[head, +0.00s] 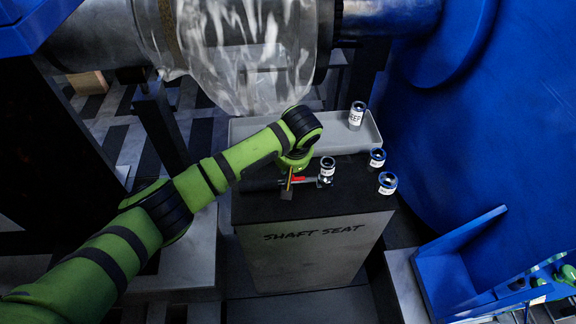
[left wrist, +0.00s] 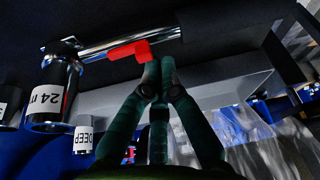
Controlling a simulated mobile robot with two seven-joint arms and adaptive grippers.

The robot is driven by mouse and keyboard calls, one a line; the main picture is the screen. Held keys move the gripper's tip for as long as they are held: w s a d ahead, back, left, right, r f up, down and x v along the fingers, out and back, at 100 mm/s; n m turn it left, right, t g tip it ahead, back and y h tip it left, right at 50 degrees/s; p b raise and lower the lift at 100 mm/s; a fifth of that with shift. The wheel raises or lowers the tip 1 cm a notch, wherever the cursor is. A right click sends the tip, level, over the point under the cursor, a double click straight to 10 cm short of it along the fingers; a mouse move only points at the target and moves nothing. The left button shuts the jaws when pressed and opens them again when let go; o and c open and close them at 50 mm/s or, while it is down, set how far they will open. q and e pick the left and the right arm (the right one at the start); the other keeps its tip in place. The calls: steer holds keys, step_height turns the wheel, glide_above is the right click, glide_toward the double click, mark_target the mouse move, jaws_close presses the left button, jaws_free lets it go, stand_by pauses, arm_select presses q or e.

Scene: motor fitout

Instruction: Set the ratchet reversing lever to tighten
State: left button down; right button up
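The ratchet lies on the dark top of the shaft seat block, and its chrome handle (left wrist: 95,52) crosses the left wrist view. The red reversing lever (left wrist: 128,50) sits on it and also shows in the head view (head: 299,179). A socket marked "24 m" (left wrist: 52,97) is at the ratchet's end, and it stands in the head view (head: 327,170). My left gripper (left wrist: 160,68) has its fingertips together beside the lever's right end. Whether they touch it I cannot tell. In the head view the left gripper (head: 287,188) points down by the lever. My right gripper is not in view.
A socket marked "DEEP" (head: 357,115) stands in a grey tray (head: 250,130) behind. Two more sockets (head: 376,158) (head: 388,183) stand to the right. The shaft seat block (head: 315,245) has bare top toward the front. Large blue housing (head: 480,130) rises at the right.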

arm_select(q)
steer(key=shift+s, duration=0.1)
stand_by(0.5)
steer(key=shift+d, duration=0.1)
steer(key=shift+w+d, duration=0.5)
steer(key=shift+d, duration=0.05)
